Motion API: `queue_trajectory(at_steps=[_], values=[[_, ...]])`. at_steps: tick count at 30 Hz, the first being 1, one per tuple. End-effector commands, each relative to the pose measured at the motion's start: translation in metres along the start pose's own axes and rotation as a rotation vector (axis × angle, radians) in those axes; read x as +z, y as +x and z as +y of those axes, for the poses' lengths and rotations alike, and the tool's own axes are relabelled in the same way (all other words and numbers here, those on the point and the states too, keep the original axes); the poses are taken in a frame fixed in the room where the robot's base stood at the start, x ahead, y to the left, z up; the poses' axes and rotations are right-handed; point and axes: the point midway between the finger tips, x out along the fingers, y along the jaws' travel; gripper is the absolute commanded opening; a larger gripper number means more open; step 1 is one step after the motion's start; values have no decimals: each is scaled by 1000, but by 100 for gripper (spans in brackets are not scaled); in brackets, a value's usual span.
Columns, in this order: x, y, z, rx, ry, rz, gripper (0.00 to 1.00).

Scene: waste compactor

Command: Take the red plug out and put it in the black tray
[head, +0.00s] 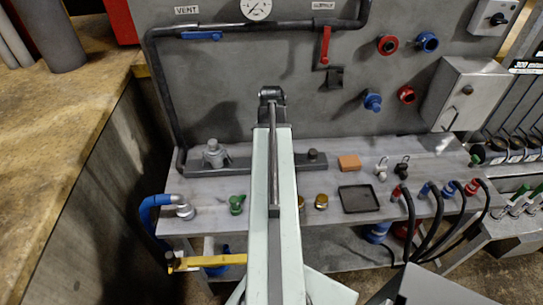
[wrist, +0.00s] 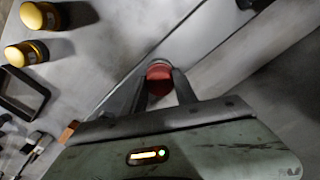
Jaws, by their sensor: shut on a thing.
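In the wrist view, my gripper (wrist: 160,88) is shut on the red plug (wrist: 159,72), with one finger on each side. The plug is short and round and shows between the fingertips. The long grey rail is behind it; whether the plug sits in it or is clear of it I cannot tell. In the head view, the plug and fingertips are hidden behind my arm. The black tray (head: 359,199) lies flat and empty on the bench, right of my arm. Part of its rim shows at the left of the wrist view (wrist: 34,82).
Two yellow-topped pieces (head: 321,201) stand between my arm and the tray. An orange block (head: 349,162) lies behind the tray. The grey rail (head: 235,163) runs along the bench's back. Hoses (head: 408,210) rise at the right. A panel with pipes and valves stands behind.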

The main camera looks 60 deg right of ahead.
Motion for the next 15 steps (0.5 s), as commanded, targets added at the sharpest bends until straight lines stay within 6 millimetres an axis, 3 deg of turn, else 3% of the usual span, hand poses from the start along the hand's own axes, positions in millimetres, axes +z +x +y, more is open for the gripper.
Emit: queue_trajectory(at_steps=[9, 15], values=[[0, 0, 0, 0, -422, 0, 0], [0, 0, 0, 0, -449, 0, 0]])
